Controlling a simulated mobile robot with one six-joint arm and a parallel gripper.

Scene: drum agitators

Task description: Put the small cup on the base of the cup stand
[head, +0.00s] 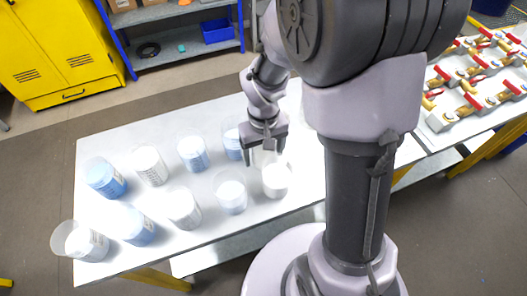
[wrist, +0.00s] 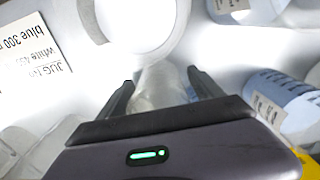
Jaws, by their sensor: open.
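My gripper (head: 265,155) is open above the white table, among several clear cups with white or blue contents. In the wrist view my gripper (wrist: 161,82) has its two fingers spread, with a pale translucent cup-like thing (wrist: 160,88) between or below them. I cannot tell whether the fingers touch it, or whether it is the small cup. In the head view a cup with white contents (head: 275,183) stands just below and right of the gripper. I cannot make out the cup stand or its base; my arm hides part of the table.
Other cups crowd the white table (head: 110,150), including a white one (head: 231,197) and a blue one (head: 106,178). The wrist view shows a printed label (wrist: 35,55) and a blue-filled cup (wrist: 285,100). Red-handled valves (head: 470,95) are at right.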

